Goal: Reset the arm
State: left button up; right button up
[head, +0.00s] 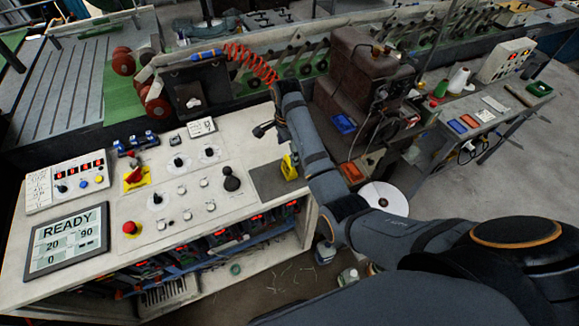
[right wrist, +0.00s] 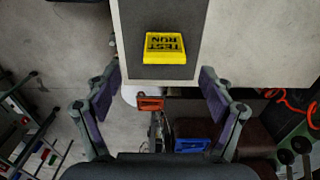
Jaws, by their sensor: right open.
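My right arm reaches in from the lower right of the head view. Its gripper (head: 271,128) hangs near the console's right edge, above and behind a yellow block (head: 289,167). In the right wrist view my right gripper (right wrist: 160,85) has its two fingers wide apart with nothing between them. The yellow block, marked TEST RUN, lies beyond the fingertips in that view (right wrist: 164,48). It sits on a dark pad (head: 268,186) on the console. My left gripper does not show.
The pale console (head: 155,205) carries a READY screen (head: 66,241), a red button (head: 130,228), a yellow-based red switch (head: 134,177) and several knobs. A coiled red hose (head: 250,62) hangs behind my gripper. A brown machine (head: 355,75) stands to the right.

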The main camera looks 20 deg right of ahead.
jog(key=shift+w+d+r, duration=0.1)
jog(key=shift+w+r, duration=0.05)
jog(key=shift+r, duration=0.5)
jog(key=shift+w+d+f, duration=0.1)
jog(key=shift+w, duration=0.1)
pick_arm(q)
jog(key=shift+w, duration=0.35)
pick_arm(e)
jog(key=shift+s, duration=0.15)
